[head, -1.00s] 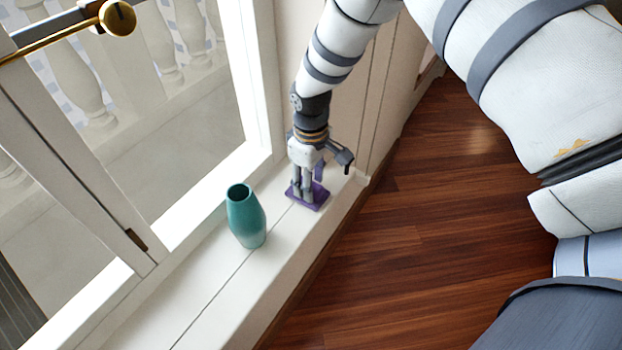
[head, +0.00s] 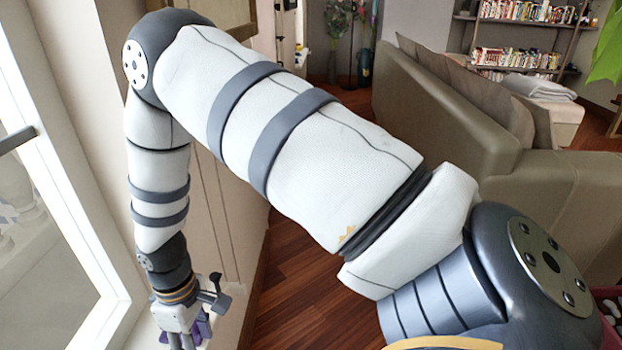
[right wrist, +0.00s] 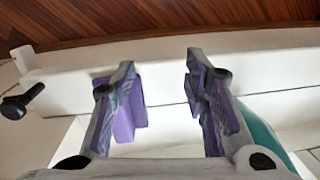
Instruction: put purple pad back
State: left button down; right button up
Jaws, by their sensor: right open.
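My right gripper (head: 182,341) is at the bottom left of the head view, pointing down at the white sill, with its tips cut off by the frame edge. In the right wrist view my gripper (right wrist: 160,75) is open, its two fingers spread apart. A purple piece (right wrist: 124,122), which I take for the pad, shows by the left finger; I cannot tell whether it touches. Purple also shows along the right finger's inner side. In the head view a bit of purple (head: 203,326) shows beside the gripper. My left gripper is not in view.
A teal vase (right wrist: 264,135) stands close behind the right finger in the right wrist view. A window frame (head: 75,190) is left of my arm. Wooden floor (head: 310,285) lies right of the sill. A sofa (head: 440,110) and bookshelves (head: 515,60) stand farther back.

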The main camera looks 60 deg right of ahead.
jog(key=s+a+f+m, duration=0.1)
jog(key=s+f, duration=0.2)
jog(key=s, duration=0.3)
jog(key=s+a+f+g, duration=0.1)
jog(key=s+f, duration=0.2)
jog(key=s, duration=0.3)
jog(key=s+a+f+m, duration=0.1)
jog(key=s+f, duration=0.2)
jog(key=s, duration=0.3)
jog(key=s+d+r+m, duration=0.1)
jog(key=s+r+m, duration=0.1)
jog(key=s, duration=1)
jog(key=shift+s+d+g+h+p, duration=0.2)
jog(key=shift+s+g+h+p, duration=0.1)
jog(key=shift+h+p, duration=0.1)
